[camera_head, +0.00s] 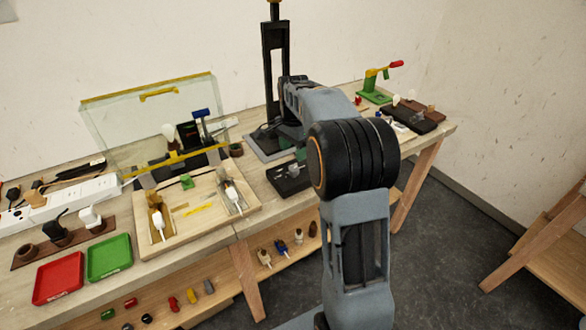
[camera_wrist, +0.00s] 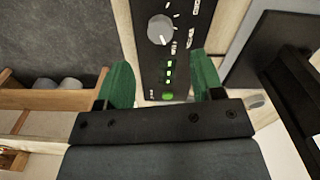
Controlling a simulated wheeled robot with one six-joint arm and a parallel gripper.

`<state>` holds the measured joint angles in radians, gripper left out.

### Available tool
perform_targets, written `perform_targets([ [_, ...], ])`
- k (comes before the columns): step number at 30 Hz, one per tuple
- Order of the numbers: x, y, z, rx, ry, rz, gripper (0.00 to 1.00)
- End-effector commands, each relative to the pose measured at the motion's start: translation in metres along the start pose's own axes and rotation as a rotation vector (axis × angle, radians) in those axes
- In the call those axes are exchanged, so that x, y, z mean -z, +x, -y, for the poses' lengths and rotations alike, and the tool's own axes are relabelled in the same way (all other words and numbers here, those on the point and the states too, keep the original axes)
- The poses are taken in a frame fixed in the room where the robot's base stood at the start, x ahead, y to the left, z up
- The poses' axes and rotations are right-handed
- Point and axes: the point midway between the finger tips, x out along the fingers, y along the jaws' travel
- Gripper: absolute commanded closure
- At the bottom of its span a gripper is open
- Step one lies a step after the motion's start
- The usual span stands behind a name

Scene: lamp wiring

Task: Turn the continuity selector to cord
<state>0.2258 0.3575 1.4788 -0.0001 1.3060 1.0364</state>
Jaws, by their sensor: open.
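The continuity selector, a round light-grey knob (camera_wrist: 160,29), sits on a black panel (camera_wrist: 178,60) at the top of the wrist view. Small white marks and labels surround it, too small to read, and I cannot tell which setting it points at. Several small green lights show below the knob. My gripper (camera_wrist: 160,74) is open, its green fingers spread on either side of the panel's lower part in the picture. The knob lies beyond the fingertips, and nothing is between them. In the head view the black box (camera_head: 287,181) stands beside my arm, which partly hides it.
A wooden fixture tray (camera_head: 190,240) lies left of the box, with a clear hinged guard (camera_head: 150,110) behind. Red (camera_head: 58,277) and green (camera_head: 109,257) trays stand at the front left. A black upright stand (camera_head: 268,80) rises behind the box.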

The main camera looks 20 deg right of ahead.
Motion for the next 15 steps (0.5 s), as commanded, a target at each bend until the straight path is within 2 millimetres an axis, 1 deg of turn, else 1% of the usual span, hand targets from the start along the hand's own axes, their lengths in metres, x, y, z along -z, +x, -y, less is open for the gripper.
perform_targets([
  [1, -0.001, 0.011, 0.000, -0.003, -0.001, 0.002, 0.39],
  [6, -0.001, 0.040, 0.000, -0.003, -0.002, 0.002, 0.39],
  [12, -0.001, 0.063, 0.000, -0.002, -0.003, 0.001, 0.39],
  [15, -0.001, 0.069, 0.000, 0.000, -0.003, 0.000, 0.39],
])
